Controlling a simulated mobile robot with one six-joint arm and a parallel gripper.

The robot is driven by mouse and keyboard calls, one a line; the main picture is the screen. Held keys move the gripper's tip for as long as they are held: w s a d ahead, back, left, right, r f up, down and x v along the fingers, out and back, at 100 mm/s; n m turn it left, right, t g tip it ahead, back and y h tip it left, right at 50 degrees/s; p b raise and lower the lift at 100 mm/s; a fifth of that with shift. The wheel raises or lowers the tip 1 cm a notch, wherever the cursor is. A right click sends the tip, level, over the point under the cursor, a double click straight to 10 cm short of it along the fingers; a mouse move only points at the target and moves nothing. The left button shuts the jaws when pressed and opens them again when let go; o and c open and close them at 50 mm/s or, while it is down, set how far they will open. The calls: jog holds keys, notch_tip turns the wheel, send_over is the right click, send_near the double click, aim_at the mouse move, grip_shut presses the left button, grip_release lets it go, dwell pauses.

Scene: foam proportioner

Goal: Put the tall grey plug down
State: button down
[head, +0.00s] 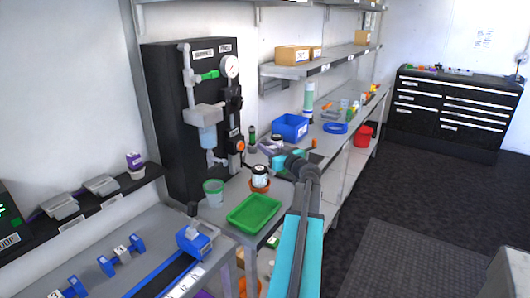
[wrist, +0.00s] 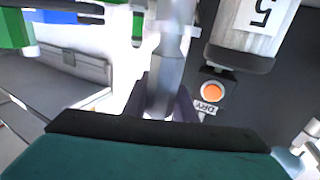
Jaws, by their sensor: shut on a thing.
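The tall grey plug (wrist: 168,72) stands out between the two dark fingers of my gripper (wrist: 167,108) in the wrist view. The fingers are shut on it, and its far end runs out of the top of that view. In the head view my gripper (head: 268,149) is over the bench at the foot of the black panel. The plug is too small there to tell apart from the gripper. I cannot tell whether the plug touches any surface.
A blue bin (head: 290,127) and blue ring (head: 335,128) are farther along. The black panel (head: 170,120) rises behind. An orange button (wrist: 211,91) shows in the wrist view.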

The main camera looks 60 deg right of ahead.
jog(key=shift+x, duration=0.95)
jog(key=shift+f, duration=0.25)
notch_tip(320, 180, down, 3)
jog(key=shift+f+p, duration=0.1)
jog(key=shift+p, duration=0.5)
jog(key=shift+f+b, duration=0.15)
jog(key=shift+b, duration=0.15)
jog(key=c, duration=1.5)
grip_release()
jog(key=shift+o, duration=0.2)
jog(key=shift+r+p, duration=0.25)
jog(key=shift+p, duration=0.15)
jog(key=b+v, duration=0.2)
jog(key=v, duration=1)
jog(key=shift+b, duration=0.4)
